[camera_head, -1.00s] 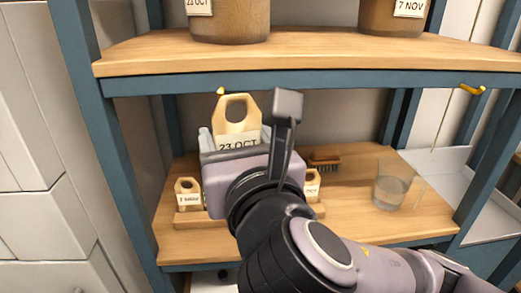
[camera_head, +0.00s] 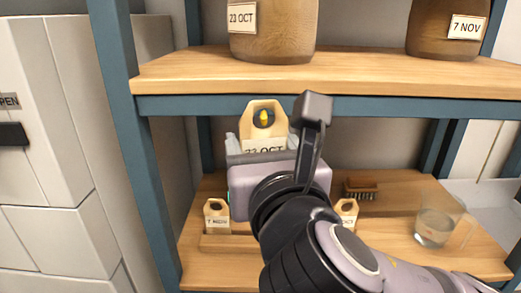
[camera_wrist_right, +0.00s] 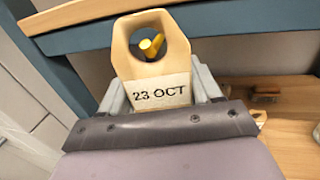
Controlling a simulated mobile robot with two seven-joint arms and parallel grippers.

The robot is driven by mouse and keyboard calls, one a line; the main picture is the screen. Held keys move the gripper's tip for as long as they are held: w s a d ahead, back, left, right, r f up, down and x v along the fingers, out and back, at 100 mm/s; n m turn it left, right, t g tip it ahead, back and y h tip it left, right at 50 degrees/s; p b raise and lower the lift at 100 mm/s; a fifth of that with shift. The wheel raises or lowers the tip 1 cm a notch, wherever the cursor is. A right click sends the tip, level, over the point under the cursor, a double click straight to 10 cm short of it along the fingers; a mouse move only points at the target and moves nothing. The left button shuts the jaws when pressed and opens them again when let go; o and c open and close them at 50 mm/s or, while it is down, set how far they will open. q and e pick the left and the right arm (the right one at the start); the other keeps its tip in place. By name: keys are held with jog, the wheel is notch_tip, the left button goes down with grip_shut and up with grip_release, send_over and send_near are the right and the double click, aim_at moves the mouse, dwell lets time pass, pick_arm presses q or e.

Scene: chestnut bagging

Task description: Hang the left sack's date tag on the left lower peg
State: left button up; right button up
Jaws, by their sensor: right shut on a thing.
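My right gripper (camera_head: 263,148) is shut on a wooden date tag (camera_head: 280,131) marked 23 OCT, held upright under the upper shelf's front edge. The left lower peg (camera_head: 264,117), yellow, shows through the tag's hole. In the right wrist view the tag (camera_wrist_right: 125,63) stands between the fingers (camera_wrist_right: 161,92), and the peg (camera_wrist_right: 152,45) shows inside the hole, clear of its top rim. I cannot tell how deep the peg sits in the hole. The left sack (camera_head: 273,38) stands above on the upper shelf with a 23 OCT label. My left gripper is not in view.
The upper shelf (camera_head: 340,76) has a blue front rail. On the lower shelf are two smaller tags (camera_head: 217,217) (camera_head: 347,213) at a wooden block (camera_head: 225,243), a brush (camera_head: 361,187) and a glass (camera_head: 434,227). The right sack (camera_head: 448,28) reads 7 NOV. A blue post (camera_head: 135,140) stands left.

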jog(key=shift+w+f+b, duration=0.5)
jog(key=shift+w+b, duration=0.15)
jog(key=shift+b, duration=0.05)
jog(key=shift+w, duration=0.1)
jog(key=shift+w+f, duration=0.1)
jog(key=shift+f, duration=0.1)
dwell(0.3)
jog(key=o, duration=1.1)
